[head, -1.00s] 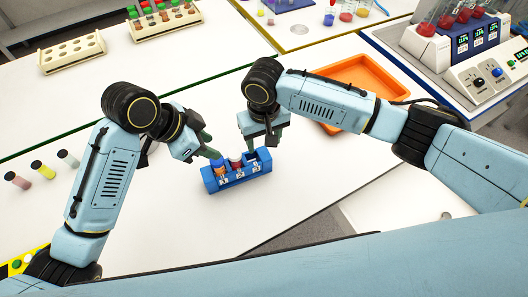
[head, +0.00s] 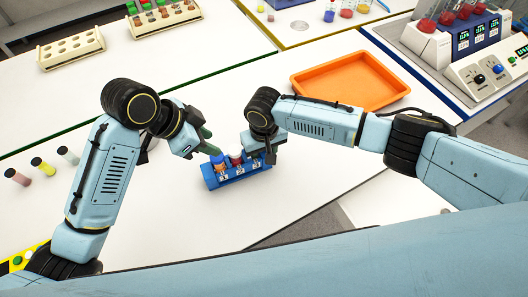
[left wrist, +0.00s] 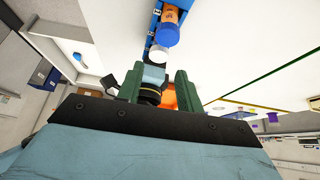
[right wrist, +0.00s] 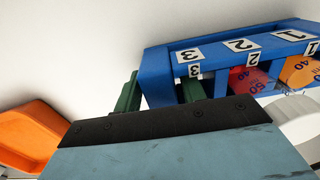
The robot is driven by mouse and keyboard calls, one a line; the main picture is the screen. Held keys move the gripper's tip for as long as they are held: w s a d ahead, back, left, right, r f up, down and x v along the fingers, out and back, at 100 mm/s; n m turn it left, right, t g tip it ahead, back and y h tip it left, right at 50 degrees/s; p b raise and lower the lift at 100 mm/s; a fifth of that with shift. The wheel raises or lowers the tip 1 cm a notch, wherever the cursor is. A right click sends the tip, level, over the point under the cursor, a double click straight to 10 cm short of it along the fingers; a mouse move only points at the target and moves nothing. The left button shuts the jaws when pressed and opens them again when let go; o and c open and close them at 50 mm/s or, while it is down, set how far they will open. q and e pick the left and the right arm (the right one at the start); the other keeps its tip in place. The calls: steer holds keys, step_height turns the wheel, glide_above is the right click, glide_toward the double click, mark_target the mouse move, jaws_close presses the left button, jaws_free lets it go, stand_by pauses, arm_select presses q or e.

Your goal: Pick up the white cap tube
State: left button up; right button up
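A blue rack (head: 238,181) stands on the white table and holds a blue-capped orange tube (head: 218,162) and a white-capped red tube (head: 236,160). My left gripper (head: 208,141) is open and empty, just above and behind the rack's left part. My right gripper (head: 265,154) is low at the rack's right end. In the right wrist view its green fingers (right wrist: 160,92) are apart, one outside the rack's end and one by slot 3; contact cannot be told.
An orange tray (head: 350,82) lies behind my right arm. Several small capped tubes (head: 43,168) lie at the left. Wooden (head: 72,50) and green-capped tube racks stand at the back. The table in front of the blue rack is clear.

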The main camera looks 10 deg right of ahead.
mark_target(230, 154)
steer(key=c, duration=0.7)
arm_select(q)
steer(key=o, duration=0.4)
steer(key=shift+f, duration=0.1)
steer(key=shift+c, duration=0.2)
arm_select(e)
steer(key=shift+c, duration=0.6)
arm_select(q)
steer(key=shift+o, duration=0.6)
steer(key=shift+s+f, duration=0.1)
steer(key=shift+f, duration=0.2)
steer(key=s+a+f+n+t+h, duration=0.2)
steer(key=s+a+n+t+h, duration=0.1)
steer(key=s+a+t+h, duration=0.25)
steer(key=x, duration=1.1)
steer(key=shift+r, duration=0.1)
steer(key=shift+w+d+f, duration=0.25)
steer(key=shift+d+f, duration=0.15)
